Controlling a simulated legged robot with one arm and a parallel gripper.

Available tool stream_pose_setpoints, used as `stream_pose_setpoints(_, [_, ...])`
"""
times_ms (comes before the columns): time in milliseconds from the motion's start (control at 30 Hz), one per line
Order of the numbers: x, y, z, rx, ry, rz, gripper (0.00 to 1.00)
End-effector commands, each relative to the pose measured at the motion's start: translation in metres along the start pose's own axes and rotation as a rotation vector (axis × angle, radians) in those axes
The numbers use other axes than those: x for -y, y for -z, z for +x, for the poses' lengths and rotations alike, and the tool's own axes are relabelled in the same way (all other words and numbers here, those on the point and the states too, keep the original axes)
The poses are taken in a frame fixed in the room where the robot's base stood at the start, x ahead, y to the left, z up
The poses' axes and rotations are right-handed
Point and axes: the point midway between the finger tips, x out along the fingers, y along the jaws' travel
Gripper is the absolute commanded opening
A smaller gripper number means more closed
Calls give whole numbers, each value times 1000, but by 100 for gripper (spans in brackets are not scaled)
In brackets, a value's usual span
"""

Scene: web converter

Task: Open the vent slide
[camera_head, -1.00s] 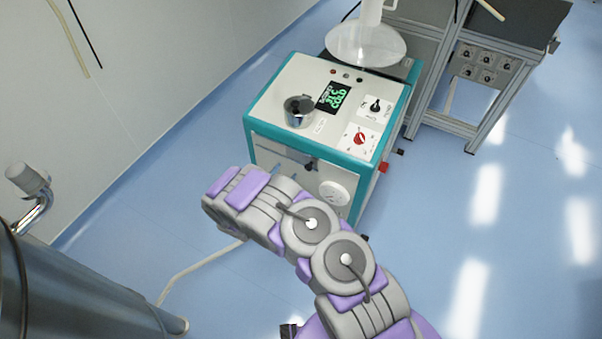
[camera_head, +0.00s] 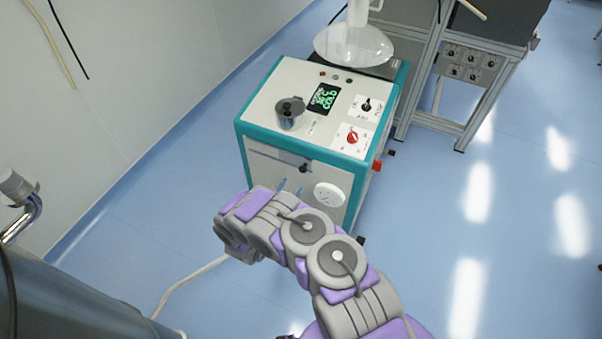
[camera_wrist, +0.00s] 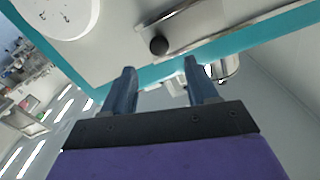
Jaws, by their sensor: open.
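The vent slide is a thin metal rail (camera_head: 272,158) across the upper front face of the white and teal machine (camera_head: 255,128). Its black knob (camera_head: 303,167) is at the right end in the head view. In the wrist view the knob (camera_wrist: 158,45) sits just beyond and between my fingertips, with the rail (camera_wrist: 235,29) running off to the right. My gripper (camera_wrist: 159,68) is open and empty, its blue fingers apart. In the head view the fingers (camera_head: 290,188) show just below the knob, partly hidden by my arm. I cannot tell whether they touch it.
A round white disc (camera_head: 329,195) is low on the front face. On top are a metal cup (camera_head: 290,115), a display (camera_head: 323,98), a red knob (camera_head: 352,137) and a glass vessel (camera_head: 355,45). A grey bench (camera_head: 470,62) stands behind. Floor is clear on the right.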

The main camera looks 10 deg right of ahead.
Motion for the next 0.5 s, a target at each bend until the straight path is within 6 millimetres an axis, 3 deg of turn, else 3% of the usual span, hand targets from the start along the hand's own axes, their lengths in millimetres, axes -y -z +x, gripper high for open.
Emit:
stream_pose_setpoints(300, [-2, -2, 61, 0, -2, -1, 58])
stream_pose_setpoints(500, [0, -1, 86, -2, -1, 1, 58])
